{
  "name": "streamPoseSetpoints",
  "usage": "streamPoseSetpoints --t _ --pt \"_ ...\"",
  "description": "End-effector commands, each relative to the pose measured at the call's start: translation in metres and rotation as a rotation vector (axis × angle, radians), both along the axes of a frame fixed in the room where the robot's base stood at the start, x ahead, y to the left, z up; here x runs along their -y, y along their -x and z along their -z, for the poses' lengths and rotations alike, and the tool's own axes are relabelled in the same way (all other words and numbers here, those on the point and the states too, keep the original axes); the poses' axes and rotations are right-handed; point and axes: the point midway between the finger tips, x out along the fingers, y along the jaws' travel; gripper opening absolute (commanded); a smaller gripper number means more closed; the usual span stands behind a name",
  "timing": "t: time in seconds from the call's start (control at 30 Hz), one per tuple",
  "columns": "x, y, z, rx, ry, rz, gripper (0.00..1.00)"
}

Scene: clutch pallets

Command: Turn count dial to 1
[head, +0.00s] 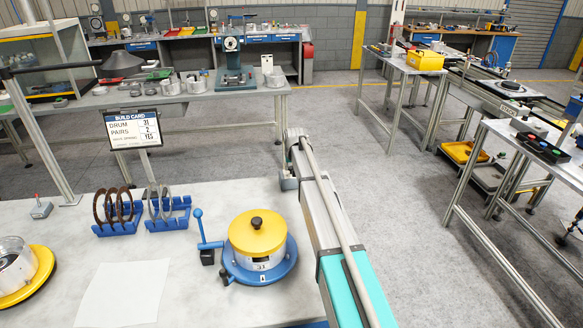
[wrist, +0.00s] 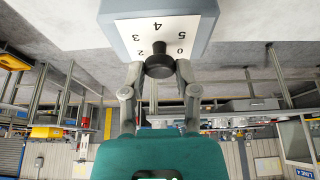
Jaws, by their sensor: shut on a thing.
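The count dial (wrist: 127,38) shows upside down in the wrist view as a grey box with a white face. The numbers 0, 2, 3, 4 and 5 are readable on it; a 1 is not visible. My gripper (wrist: 158,70) is shut on the dial's black knob (wrist: 158,58), one finger on each side. Which number the knob points to cannot be told. In the head view my arm reaches forward along the right edge of the near table and hides the gripper's grip.
The near white table (head: 60,270) holds a yellow-topped drum on a blue base (head: 258,240), blue ring racks (head: 168,215) and a white sheet (head: 122,294). A build card (head: 133,127) reads drum 31, pairs 2. Open grey floor (head: 400,210) lies to the right.

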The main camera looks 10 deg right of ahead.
Motion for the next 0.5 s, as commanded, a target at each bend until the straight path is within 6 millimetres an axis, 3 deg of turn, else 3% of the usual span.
streamPoseSetpoints --t 0.5 --pt "-0.0015 0.0006 0.0004 -0.003 -0.001 0.244 0.0"
